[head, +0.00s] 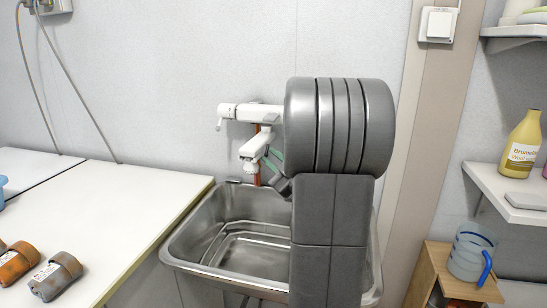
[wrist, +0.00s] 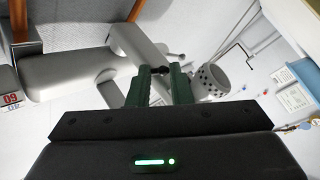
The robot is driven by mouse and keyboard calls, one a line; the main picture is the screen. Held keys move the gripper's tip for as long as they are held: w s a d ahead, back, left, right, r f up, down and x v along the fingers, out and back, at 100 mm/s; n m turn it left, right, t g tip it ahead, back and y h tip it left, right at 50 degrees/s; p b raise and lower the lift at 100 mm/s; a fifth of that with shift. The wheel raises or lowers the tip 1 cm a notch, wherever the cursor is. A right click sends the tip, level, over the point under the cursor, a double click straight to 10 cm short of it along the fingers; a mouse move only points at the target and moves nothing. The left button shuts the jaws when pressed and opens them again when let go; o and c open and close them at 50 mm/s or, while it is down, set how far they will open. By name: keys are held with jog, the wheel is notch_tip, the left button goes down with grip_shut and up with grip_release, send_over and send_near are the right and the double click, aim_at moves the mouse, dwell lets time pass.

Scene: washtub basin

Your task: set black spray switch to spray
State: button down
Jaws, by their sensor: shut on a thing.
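The white tap (head: 240,111) is on the wall above the metal basin, and its spout with a white spray head (head: 254,148) points down and to the left. In the wrist view the white tap body (wrist: 65,75) crosses the left, and the perforated spray face (wrist: 209,79) is on the right. My gripper (head: 268,165) is at the spout's right side. In the wrist view my gripper (wrist: 160,72) has its green fingers closed around the small black spray switch (wrist: 160,70). The fingers hide most of the switch, so its setting cannot be told.
The steel basin (head: 185,240) lies below the tap. A white counter (head: 120,215) with orange-and-grey containers (head: 55,277) is on the left. Shelves on the right hold a yellow bottle (head: 524,140), and a blue-handled jug (head: 468,256) stands on a wooden stand. My arm hides part of the basin.

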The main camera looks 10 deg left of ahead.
jog(key=c, duration=1.4)
grip_release()
jog(key=shift+o, duration=0.2)
jog(key=b+v, duration=0.1)
jog(key=v, duration=1.2)
jog(key=shift+s+d, duration=0.3)
